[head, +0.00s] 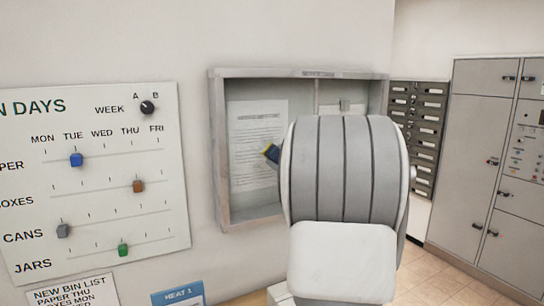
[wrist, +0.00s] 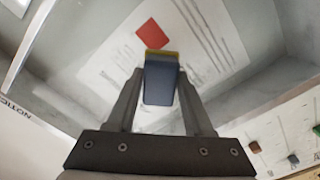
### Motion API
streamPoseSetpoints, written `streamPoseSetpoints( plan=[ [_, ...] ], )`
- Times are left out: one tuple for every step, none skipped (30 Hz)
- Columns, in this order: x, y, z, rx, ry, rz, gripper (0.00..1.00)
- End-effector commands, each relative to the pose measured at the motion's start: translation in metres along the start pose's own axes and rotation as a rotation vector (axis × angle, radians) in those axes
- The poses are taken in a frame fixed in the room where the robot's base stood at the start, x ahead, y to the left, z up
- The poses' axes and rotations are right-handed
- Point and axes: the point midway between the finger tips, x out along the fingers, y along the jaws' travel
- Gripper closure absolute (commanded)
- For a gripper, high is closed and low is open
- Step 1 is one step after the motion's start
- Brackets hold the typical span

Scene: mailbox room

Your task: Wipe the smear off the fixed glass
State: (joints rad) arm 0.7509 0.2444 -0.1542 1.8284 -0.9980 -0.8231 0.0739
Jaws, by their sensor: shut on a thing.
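The notice case (head: 218,150) hangs on the wall in the middle of the head view, with a grey frame and a glazed front. A printed sheet (head: 257,130) is behind the glass; the wrist view shows the sheet (wrist: 205,50) with a red square on it. My gripper (wrist: 160,95) is shut on a blue block with a yellow edge (wrist: 160,84), which it holds in front of the sheet. I cannot tell whether the yellow edge touches the glass. The block (head: 270,153) also shows in the head view, beside my arm. I cannot clearly make out a smear. My arm hides the case's lower right.
A bin-days board (head: 100,200) with coloured sliders is on the wall at left. Grey letterboxes (head: 428,120) and large lockers (head: 480,150) stand at right. The case's frame (wrist: 25,45) borders the glass in the wrist view.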

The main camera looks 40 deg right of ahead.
Motion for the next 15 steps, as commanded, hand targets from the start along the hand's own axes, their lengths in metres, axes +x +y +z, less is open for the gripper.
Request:
streamPoseSetpoints(
  plan=[
    [0.000,0.001,0.001,0.000,0.000,0.000,0.93],
    [0.000,0.002,0.001,0.000,0.000,0.000,0.93],
    [0.000,0.003,0.002,0.000,-0.001,0.000,0.93],
    [0.001,0.004,0.004,0.000,-0.001,0.000,0.93],
    [0.001,0.005,0.005,0.000,-0.002,0.000,0.93],
    [0.001,0.008,0.007,0.000,-0.002,0.000,0.93],
    [0.001,0.010,0.009,0.000,-0.002,0.000,0.93],
    [0.001,0.012,0.010,0.000,-0.002,0.000,0.93],
    [0.002,0.014,0.013,0.000,-0.002,0.000,0.93],
    [0.002,0.017,0.015,0.000,-0.002,0.001,0.93],
    [0.002,0.018,0.017,0.000,-0.002,0.001,0.93],
    [0.002,0.021,0.019,0.001,-0.002,0.001,0.93],
    [0.003,0.022,0.021,0.001,-0.002,0.001,0.93],
    [0.003,0.024,0.023,0.001,-0.002,0.001,0.93],
    [0.003,0.025,0.024,0.000,-0.001,0.000,0.93]
  ],
)
